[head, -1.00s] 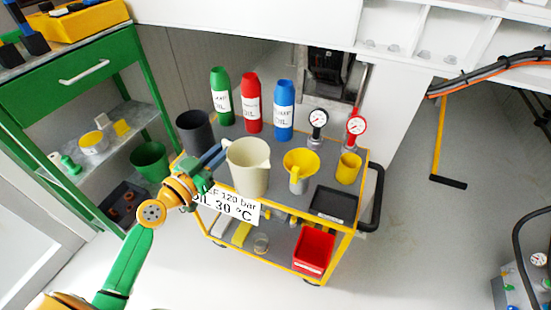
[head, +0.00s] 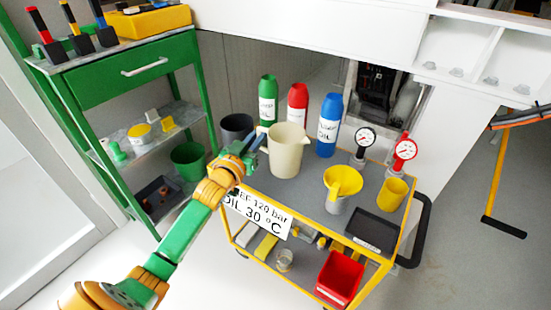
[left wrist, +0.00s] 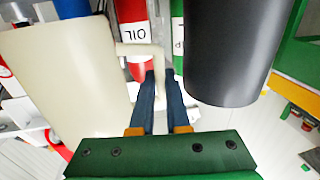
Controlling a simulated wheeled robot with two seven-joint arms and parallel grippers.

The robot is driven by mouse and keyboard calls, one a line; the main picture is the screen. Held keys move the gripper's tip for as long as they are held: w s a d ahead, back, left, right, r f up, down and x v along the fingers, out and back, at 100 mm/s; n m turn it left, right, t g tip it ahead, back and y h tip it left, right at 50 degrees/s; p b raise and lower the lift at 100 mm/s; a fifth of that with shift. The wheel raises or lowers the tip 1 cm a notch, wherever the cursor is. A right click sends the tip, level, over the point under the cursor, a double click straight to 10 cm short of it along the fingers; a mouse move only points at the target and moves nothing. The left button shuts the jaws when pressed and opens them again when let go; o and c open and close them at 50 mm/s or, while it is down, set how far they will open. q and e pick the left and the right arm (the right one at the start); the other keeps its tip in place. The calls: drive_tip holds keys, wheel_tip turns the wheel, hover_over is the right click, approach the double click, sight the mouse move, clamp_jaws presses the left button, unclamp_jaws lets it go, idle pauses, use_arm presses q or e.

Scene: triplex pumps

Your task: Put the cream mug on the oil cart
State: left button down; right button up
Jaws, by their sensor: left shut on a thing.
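The cream mug (head: 286,152) is upright over the grey top of the oil cart (head: 300,197), in front of the red and green bottles. I cannot tell whether its base touches the top. My left gripper (head: 258,143) reaches in from the left and is shut on the mug's handle. In the left wrist view the mug (left wrist: 65,85) fills the left side, and its handle runs between the blue fingers (left wrist: 158,85). My right gripper is not in view.
The dark cup (head: 237,127) stands close left of my gripper. Green (head: 268,98), red (head: 298,102) and blue (head: 328,125) bottles stand behind. A green shelf unit (head: 120,85) stands left.

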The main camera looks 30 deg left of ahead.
use_arm(q)
wheel_tip(320, 180, down, 4)
drive_tip(key=shift+f+b, duration=0.15)
drive_tip(key=shift+b, duration=0.6)
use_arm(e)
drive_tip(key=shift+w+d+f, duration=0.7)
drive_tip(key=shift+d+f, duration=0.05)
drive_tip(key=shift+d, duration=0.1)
use_arm(q)
drive_tip(key=c, duration=1.2)
unclamp_jaws()
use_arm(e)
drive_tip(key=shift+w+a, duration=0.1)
use_arm(q)
drive_tip(key=shift+r, duration=0.2)
drive_tip(key=s+p, duration=0.1)
drive_tip(key=s, duration=0.3)
drive_tip(key=s+p, duration=0.1)
drive_tip(key=s, duration=0.3)
drive_tip(key=s+d+p, duration=0.1)
drive_tip(key=s, duration=0.3)
drive_tip(key=shift+f, duration=0.1)
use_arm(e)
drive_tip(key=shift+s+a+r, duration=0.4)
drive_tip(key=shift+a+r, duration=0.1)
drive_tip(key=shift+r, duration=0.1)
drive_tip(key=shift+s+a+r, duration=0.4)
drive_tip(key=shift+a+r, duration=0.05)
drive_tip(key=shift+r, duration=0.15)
